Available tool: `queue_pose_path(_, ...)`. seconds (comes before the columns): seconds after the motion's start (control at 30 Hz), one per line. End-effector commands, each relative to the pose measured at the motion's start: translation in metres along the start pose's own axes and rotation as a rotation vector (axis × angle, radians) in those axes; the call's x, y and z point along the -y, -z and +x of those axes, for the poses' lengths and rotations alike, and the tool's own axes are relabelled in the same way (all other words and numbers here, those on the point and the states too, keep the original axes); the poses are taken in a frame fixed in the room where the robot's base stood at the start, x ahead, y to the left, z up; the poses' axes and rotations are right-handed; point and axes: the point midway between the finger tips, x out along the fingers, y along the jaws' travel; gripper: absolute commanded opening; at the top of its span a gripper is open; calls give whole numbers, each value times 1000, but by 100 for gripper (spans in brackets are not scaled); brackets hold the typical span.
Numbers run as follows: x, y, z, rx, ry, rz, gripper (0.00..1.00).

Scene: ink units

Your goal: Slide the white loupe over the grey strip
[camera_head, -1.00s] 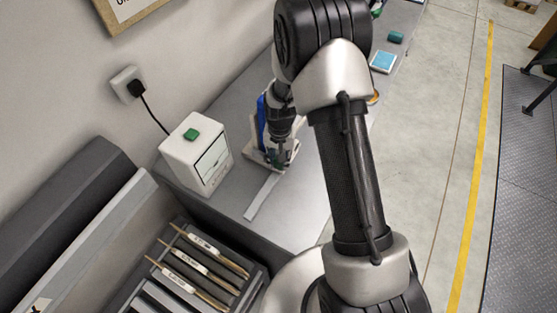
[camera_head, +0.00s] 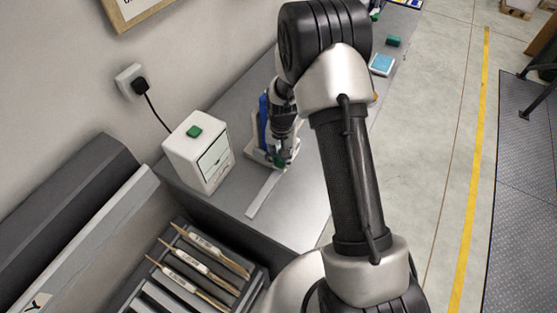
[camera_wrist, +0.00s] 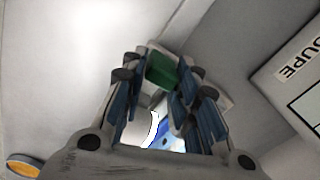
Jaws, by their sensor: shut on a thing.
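My gripper (camera_head: 279,162) is at the near end of a pale stand on the grey bench. In the wrist view my gripper (camera_wrist: 160,85) is shut on a green block (camera_wrist: 162,70), which looks like the grip of the white loupe. The loupe's white body is mostly hidden by the fingers. The grey strip (camera_head: 263,195) lies flat on the bench, running from below the gripper toward the near edge. It also shows in the wrist view (camera_wrist: 187,20) beyond the green block. I cannot tell whether the loupe touches the strip.
A white box (camera_head: 198,160) with a green piece on top stands left of the strip. In the wrist view its face (camera_wrist: 295,75) bears lettering ending in "OUPE". A rack of labelled sticks (camera_head: 205,262) is at the near left. The bench right of the strip is clear.

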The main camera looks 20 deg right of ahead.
Motion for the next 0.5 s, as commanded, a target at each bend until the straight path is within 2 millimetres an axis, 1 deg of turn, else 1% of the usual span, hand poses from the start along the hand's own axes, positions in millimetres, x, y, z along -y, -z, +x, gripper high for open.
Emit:
queue_pose_path(0.03,-5,2,-5,16,-18,-1225,0)
queue_pose_path(0.5,-5,8,-10,2,-21,-1220,0)
